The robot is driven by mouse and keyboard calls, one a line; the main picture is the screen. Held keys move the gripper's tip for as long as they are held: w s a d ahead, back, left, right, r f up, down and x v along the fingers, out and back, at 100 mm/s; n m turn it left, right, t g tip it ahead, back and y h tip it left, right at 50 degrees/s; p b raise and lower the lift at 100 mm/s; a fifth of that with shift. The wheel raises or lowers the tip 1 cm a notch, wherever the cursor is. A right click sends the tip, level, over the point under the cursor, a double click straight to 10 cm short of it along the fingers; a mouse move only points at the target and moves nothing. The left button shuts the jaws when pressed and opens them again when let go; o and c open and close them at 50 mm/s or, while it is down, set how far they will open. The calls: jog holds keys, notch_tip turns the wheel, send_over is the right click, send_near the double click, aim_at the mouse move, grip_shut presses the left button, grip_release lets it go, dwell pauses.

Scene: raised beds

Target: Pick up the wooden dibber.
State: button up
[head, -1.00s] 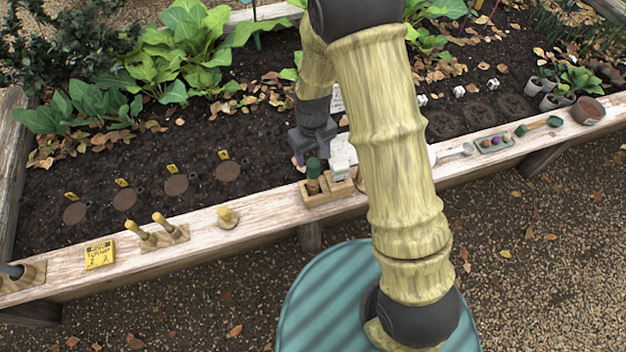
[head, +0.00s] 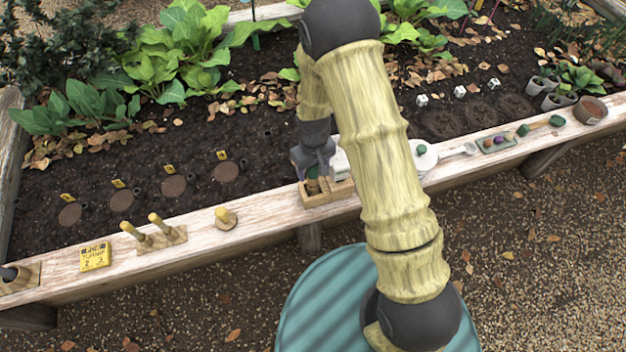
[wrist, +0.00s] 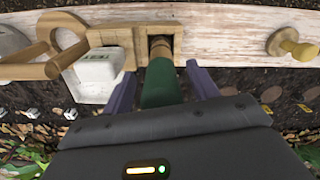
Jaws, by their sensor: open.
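A green-handled tool with a brown lower part (head: 313,184), which looks like the dibber, stands in a wooden holder (head: 319,199) on the bed's front ledge. In the wrist view its green handle (wrist: 160,86) rises between the two purple fingers of my gripper (wrist: 161,80), and its foot sits in a dark hole of the holder (wrist: 125,38). My gripper (head: 312,168) is open, with one finger on each side of the handle. I see gaps beside the handle in the wrist view. The handle's top is hidden behind the gripper body.
A wooden knob (head: 225,218), a two-peg stand (head: 163,236) and a yellow sign (head: 95,256) are on the ledge to the left. A trowel (head: 458,150) and a small tray (head: 497,143) lie to the right.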

jog(key=shift+a+f, duration=0.1)
jog(key=shift+f, duration=0.4)
jog(key=c, duration=1.2)
